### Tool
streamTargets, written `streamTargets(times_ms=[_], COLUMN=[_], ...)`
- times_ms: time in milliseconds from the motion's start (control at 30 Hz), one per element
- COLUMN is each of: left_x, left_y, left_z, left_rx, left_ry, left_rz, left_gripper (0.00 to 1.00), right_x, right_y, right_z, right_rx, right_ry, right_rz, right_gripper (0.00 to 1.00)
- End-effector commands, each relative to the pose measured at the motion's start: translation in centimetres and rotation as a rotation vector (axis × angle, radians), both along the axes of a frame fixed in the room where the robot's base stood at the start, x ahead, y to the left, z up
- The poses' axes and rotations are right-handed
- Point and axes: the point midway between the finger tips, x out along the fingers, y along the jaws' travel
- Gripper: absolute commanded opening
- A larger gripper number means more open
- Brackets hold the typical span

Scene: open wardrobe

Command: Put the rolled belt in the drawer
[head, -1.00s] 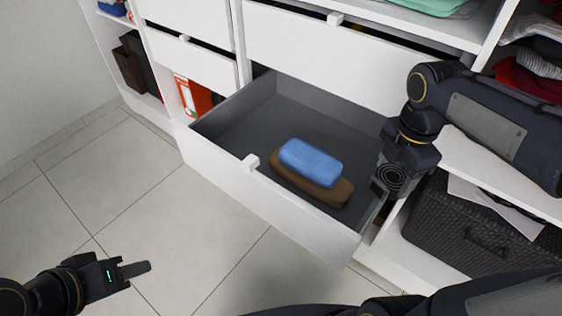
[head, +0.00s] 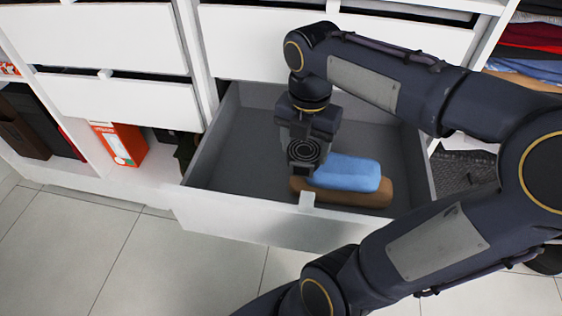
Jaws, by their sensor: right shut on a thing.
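The rolled belt (head: 304,152) is a dark coil, its spiral face turned up toward the camera. My right gripper (head: 307,132) is shut on it and points down, with the fingertips largely hidden. The open drawer (head: 236,142) is grey inside with a white front. The gripper and belt appear over its middle; I cannot tell how high above the floor of the drawer they are. In the drawer, a blue folded item (head: 352,173) lies on top of a brown one (head: 372,198), just right of the belt. My left gripper is out of view.
The left part of the drawer's floor is bare. Closed white drawers (head: 115,100) are on the left, and another drawer front (head: 250,45) is above the open drawer. An orange-and-white box (head: 122,145) stands on a low shelf. Folded clothes (head: 535,35) are at upper right.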

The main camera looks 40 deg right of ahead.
Motion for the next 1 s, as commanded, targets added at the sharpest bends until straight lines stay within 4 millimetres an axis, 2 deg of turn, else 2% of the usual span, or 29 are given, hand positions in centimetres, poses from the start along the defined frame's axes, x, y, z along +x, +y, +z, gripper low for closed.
streamTargets(times_ms=[167, 467, 600, 1000], left_x=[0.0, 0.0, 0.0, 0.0], left_y=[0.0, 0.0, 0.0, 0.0], left_z=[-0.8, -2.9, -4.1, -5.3], left_rx=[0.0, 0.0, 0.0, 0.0], left_ry=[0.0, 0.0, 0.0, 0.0], left_rz=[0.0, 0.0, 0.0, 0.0], left_gripper=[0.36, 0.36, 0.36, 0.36], right_x=[1.6, 8.0, 9.8, 12.1], right_y=[1.0, 4.8, 5.8, 7.1], right_z=[-1.2, -4.6, -7.4, -10.3], right_rx=[0.0, 0.002, 0.001, 0.0], right_ry=[0.004, 0.003, 0.004, 0.0], right_rz=[0.006, 0.008, 0.005, 0.005], right_gripper=[0.36, 0.36, 0.36, 0.36])
